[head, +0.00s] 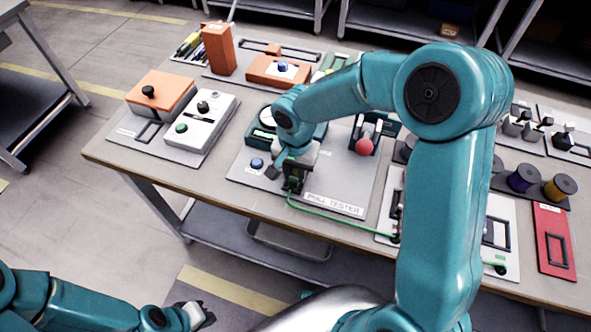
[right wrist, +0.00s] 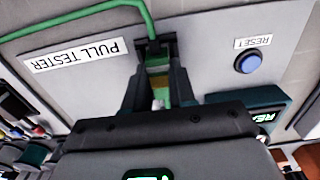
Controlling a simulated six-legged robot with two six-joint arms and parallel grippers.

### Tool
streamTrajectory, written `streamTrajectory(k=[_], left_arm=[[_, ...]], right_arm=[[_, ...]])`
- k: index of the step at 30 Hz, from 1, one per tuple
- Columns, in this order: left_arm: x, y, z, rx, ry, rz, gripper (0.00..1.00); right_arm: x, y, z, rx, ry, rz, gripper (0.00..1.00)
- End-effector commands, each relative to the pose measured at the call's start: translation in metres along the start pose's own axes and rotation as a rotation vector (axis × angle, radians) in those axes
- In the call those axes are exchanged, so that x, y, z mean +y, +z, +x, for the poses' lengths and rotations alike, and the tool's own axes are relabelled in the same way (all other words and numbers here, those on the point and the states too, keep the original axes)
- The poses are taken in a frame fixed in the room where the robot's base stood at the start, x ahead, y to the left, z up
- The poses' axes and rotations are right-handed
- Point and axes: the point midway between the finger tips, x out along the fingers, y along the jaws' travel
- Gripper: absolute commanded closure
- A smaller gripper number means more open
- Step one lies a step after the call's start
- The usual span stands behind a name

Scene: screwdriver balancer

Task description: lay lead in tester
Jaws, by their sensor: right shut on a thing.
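The pull tester is a grey plate (head: 335,190) labelled PULL TESTER, with a round dial (head: 267,118), a blue reset button (head: 256,163) and a red-knobbed lever (head: 364,146). My right gripper (head: 292,184) is low over the plate, shut on the green lead (head: 335,216). The lead runs from the jaws across the plate to the right. In the right wrist view the jaws (right wrist: 156,52) close around the lead's end, and the green lead (right wrist: 90,14) bends away left. Whether the lead touches the tester is hidden. My left gripper (head: 200,314) is low at the front left, off the table.
Left of the tester are a white box (head: 203,120) with knobs and an orange box (head: 160,92). Wire spools (head: 523,178) and a red panel (head: 553,240) are at the right. An orange block (head: 219,50) stands behind. My right arm hides part of the table.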

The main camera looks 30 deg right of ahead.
Motion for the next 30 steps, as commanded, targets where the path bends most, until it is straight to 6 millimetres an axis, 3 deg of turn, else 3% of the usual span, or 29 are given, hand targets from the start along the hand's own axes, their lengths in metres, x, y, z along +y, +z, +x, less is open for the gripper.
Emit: streamTrajectory(k=[4, 5, 6, 7, 15, 19, 23, 30], left_arm=[[0.000, 0.000, 0.000, 0.000, 0.000, 0.000, 1.00], [0.000, 0.000, 0.000, 0.000, 0.000, 0.000, 1.00], [0.000, 0.000, 0.000, 0.000, 0.000, 0.000, 1.00], [0.000, 0.000, 0.000, 0.000, 0.000, 0.000, 1.00], [0.000, 0.000, 0.000, 0.000, 0.000, 0.000, 1.00], [0.000, 0.000, -0.001, 0.000, 0.000, 0.000, 1.00], [0.001, 0.000, -0.002, 0.000, 0.000, 0.000, 1.00], [0.002, 0.000, -0.004, 0.000, 0.000, 0.000, 1.00]], right_arm=[[0.000, 0.000, 0.000, 0.000, 0.000, 0.000, 1.00], [0.000, 0.000, 0.000, 0.000, 0.000, 0.000, 0.66], [0.000, 0.000, 0.000, 0.000, 0.000, 0.000, 0.53], [0.000, 0.000, 0.000, 0.000, 0.000, 0.000, 0.45], [0.000, 0.000, 0.000, 0.000, 0.000, 0.000, 0.45], [-0.001, -0.001, -0.010, 0.002, -0.002, 0.000, 0.45], [-0.001, -0.001, -0.036, 0.004, -0.005, 0.001, 0.45], [-0.001, -0.001, -0.102, 0.004, -0.006, 0.001, 0.45]])
